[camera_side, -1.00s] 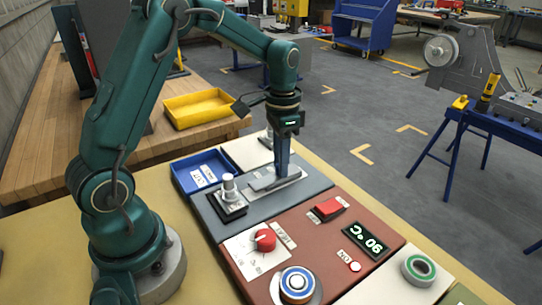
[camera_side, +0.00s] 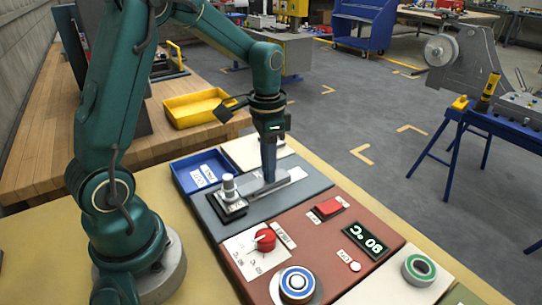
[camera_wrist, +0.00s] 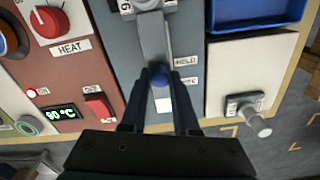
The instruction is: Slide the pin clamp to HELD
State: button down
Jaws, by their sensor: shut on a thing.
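The pin clamp is a grey sliding bar (camera_wrist: 153,40) with a blue knob (camera_wrist: 160,77), set in the grey-blue panel (camera_side: 212,213). My gripper (camera_wrist: 160,73) is shut on the blue knob, one finger on each side. In the side view my gripper (camera_side: 269,178) points straight down at the slide, and its fingers hide the knob. A label reading HELD (camera_wrist: 186,62) is beside the slide. A second label below it is partly hidden by a finger. The bar's far end reaches a pale upright pin (camera_side: 228,185) on a dark block; whether they touch I cannot tell.
A blue tray (camera_side: 178,178) with white labels adjoins the panel. The reddish-brown panel (camera_side: 320,245) holds a red HEAT knob (camera_side: 265,239), a red switch (camera_side: 328,207) and a lit display (camera_side: 366,238). A white panel with a grey latch (camera_wrist: 247,110) lies on the other side.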

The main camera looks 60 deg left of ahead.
jog(key=shift+s, duration=0.2)
jog(key=c, duration=0.7)
grip_release()
jog(key=shift+o, duration=0.2)
jog(key=shift+r, duration=2.55)
